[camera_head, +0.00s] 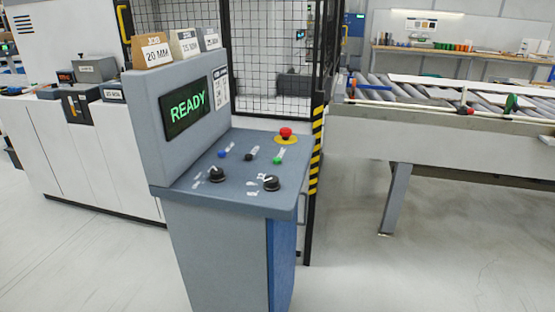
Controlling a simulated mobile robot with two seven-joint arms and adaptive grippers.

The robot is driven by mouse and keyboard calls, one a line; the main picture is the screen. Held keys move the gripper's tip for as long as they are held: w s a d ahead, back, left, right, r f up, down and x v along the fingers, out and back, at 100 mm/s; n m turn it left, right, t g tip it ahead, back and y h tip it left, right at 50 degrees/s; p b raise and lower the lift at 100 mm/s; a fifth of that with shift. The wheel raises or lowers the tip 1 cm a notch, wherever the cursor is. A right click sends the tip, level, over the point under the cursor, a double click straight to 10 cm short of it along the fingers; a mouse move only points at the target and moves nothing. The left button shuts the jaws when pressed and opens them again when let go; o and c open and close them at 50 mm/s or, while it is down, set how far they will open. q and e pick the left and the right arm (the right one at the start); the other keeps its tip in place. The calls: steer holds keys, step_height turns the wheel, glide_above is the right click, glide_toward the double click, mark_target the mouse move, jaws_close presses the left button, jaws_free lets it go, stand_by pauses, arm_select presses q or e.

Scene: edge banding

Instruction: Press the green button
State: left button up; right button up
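The green button (278,160) is small and sits on the sloped top of a grey control console (240,197), towards its right side. A white marking lies beside it. A screen (187,107) on the console's upright panel reads READY in green. Neither of my grippers shows in the head view, and nothing covers the button.
Around the green button are a red emergency button (286,133) on a yellow base, a black button (251,155), a blue button (223,153) and two black knobs (271,183). A roller conveyor (440,130) stands right. Open floor (350,280) lies right of the console.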

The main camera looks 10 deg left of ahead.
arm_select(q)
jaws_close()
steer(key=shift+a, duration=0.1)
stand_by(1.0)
